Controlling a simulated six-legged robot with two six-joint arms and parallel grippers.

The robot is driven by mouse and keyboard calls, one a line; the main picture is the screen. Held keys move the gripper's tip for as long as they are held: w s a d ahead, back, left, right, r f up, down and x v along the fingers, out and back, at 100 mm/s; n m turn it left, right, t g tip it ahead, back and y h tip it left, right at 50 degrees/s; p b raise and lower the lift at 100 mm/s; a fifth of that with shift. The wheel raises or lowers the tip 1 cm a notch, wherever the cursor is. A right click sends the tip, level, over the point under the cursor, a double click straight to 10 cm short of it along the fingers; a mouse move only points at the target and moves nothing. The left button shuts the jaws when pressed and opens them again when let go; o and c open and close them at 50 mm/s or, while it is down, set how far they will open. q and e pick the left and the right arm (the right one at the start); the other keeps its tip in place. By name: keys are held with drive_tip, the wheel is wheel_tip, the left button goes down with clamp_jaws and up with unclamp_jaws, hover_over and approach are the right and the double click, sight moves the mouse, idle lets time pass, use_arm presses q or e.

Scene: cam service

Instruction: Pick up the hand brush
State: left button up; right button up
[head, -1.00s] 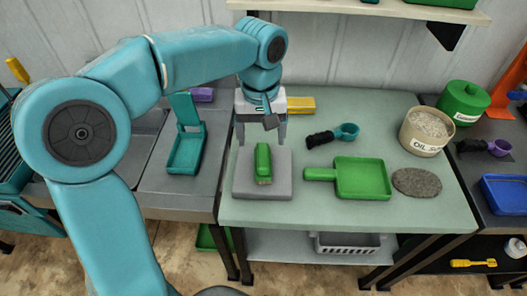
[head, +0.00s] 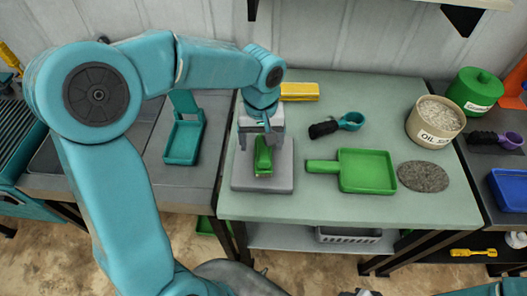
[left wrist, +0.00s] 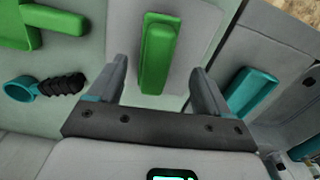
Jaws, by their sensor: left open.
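The hand brush (head: 263,160) is green and lies on a grey square pad (head: 245,183) on the pale green bench. In the left wrist view the brush (left wrist: 157,45) lies lengthwise between the fingers. My left gripper (head: 262,146) is open and points down over the brush, one finger on each side of it. In the left wrist view this gripper (left wrist: 159,68) shows gaps between brush and fingers. The gripper partly hides the brush's far end in the head view. My right gripper does not show clearly.
Right of the pad are a green dustpan (head: 366,171), a teal scoop with a black handle (head: 350,121), a dark grey oval (head: 423,176) and an oil bucket (head: 436,122). A yellow block (head: 299,91) lies behind. A teal stand (head: 184,140) is left.

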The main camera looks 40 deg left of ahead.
sight(263, 148)
use_arm(q)
drive_tip(key=shift+s+d+f, duration=0.2)
drive_tip(key=shift+s+f, duration=0.15)
drive_tip(key=shift+f, duration=0.1)
drive_tip(key=f, duration=0.2)
drive_tip(key=w+f+p, duration=0.1)
drive_tip(key=f, duration=0.1)
drive_tip(key=shift+w+a+f, duration=0.1)
drive_tip(key=shift+f, duration=0.4)
drive_tip(key=shift+s, duration=0.25)
drive_tip(key=shift+w, duration=0.2)
drive_tip(key=c, duration=1)
drive_tip(key=shift+s, duration=0.1)
drive_tip(key=shift+c, duration=0.9)
